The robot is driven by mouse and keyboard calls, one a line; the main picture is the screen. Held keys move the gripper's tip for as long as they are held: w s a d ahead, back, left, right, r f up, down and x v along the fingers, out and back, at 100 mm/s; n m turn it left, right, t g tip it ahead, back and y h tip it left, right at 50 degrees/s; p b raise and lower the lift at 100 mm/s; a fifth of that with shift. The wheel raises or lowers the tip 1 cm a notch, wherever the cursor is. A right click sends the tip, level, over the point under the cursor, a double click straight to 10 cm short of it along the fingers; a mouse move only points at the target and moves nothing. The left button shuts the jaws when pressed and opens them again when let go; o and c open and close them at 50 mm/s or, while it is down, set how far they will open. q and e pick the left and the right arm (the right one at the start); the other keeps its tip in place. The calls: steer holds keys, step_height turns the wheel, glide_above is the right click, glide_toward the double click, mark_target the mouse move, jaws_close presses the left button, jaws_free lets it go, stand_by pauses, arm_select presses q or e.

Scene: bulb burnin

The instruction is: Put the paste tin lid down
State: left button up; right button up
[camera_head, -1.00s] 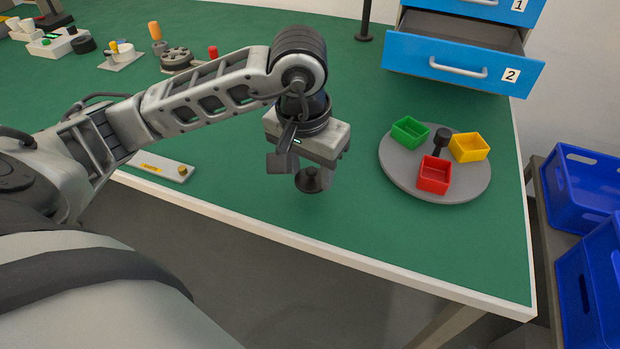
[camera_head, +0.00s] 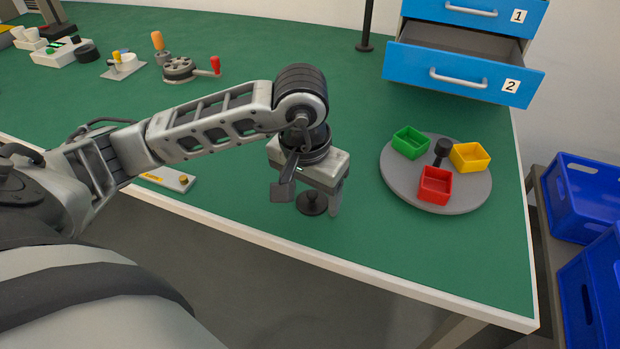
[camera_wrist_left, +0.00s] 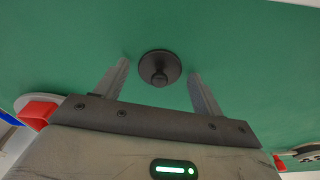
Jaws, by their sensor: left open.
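The paste tin lid (camera_head: 312,204) is a dark round disc with a small knob on top. It lies knob up on the green table near the front edge. In the left wrist view the lid (camera_wrist_left: 160,67) sits just beyond and between the fingertips, with green table showing on both sides of it. My left gripper (camera_head: 308,205) is open above the lid, its fingers pointing down and apart from the knob; it also shows in the left wrist view (camera_wrist_left: 159,80). My right gripper is not in view. No paste tin can be made out.
A grey round tray (camera_head: 460,205) with green, red and yellow boxes stands to the right. Behind it is a blue drawer unit with drawer 2 (camera_head: 420,74) pulled out. Blue crates (camera_head: 585,205) stand off the table's right side. The table between lid and tray is clear.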

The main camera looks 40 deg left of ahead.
mark_target(306, 209)
arm_select(q)
step_height(306, 209, up, 12)
steer(key=s, duration=0.1)
steer(key=shift+s+p, duration=0.2)
steer(key=shift+p, duration=0.25)
steer(key=shift+s, duration=0.1)
